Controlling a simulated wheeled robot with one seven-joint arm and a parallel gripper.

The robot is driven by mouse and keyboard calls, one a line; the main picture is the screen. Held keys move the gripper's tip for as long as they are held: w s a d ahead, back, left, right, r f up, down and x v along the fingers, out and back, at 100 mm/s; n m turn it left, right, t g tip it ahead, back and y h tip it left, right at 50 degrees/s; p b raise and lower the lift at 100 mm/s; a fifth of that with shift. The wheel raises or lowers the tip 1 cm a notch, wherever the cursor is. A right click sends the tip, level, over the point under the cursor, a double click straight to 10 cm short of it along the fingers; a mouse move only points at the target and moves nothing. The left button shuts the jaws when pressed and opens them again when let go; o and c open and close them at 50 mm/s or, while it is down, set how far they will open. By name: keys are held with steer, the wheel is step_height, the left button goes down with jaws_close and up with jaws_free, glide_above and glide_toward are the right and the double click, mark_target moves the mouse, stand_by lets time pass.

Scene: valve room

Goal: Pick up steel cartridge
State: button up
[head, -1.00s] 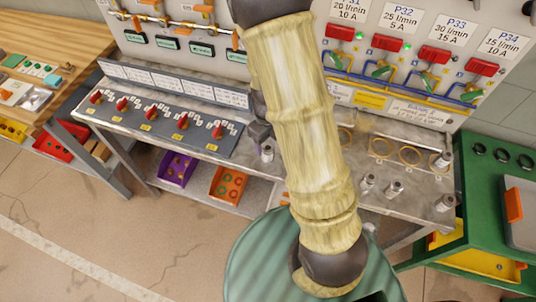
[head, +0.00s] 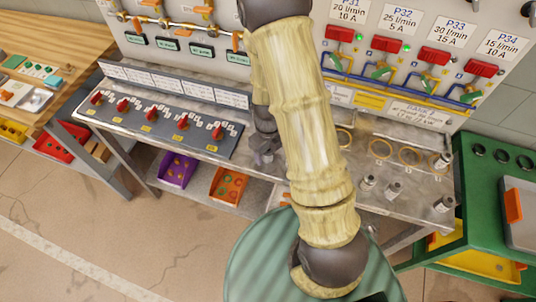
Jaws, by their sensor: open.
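My gripper (head: 264,152) is open and points down, low over the bench to the right of the red-knob panel. In the head view the steel cartridge that stands there is now largely covered by the fingers, so I cannot tell whether it is between them. Other steel cartridges stand upright on the bench: one (head: 368,183) and one (head: 393,190) near the front middle, one (head: 443,204) at the front right corner, and one (head: 441,161) at the back right. My arm hides part of the bench.
A panel with red rotary knobs (head: 184,124) covers the bench's left part. Brass rings (head: 410,156) lie along the back right. A green cart (head: 481,207) stands at the right. Purple (head: 177,168) and orange (head: 229,185) bins sit on the lower shelf.

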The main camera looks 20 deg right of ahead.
stand_by(0.3)
steer(key=c, duration=1.2)
steer(key=shift+r, duration=0.1)
step_height(320, 180, up, 10)
steer(key=shift+f+p, duration=0.1)
steer(key=shift+p, duration=0.3)
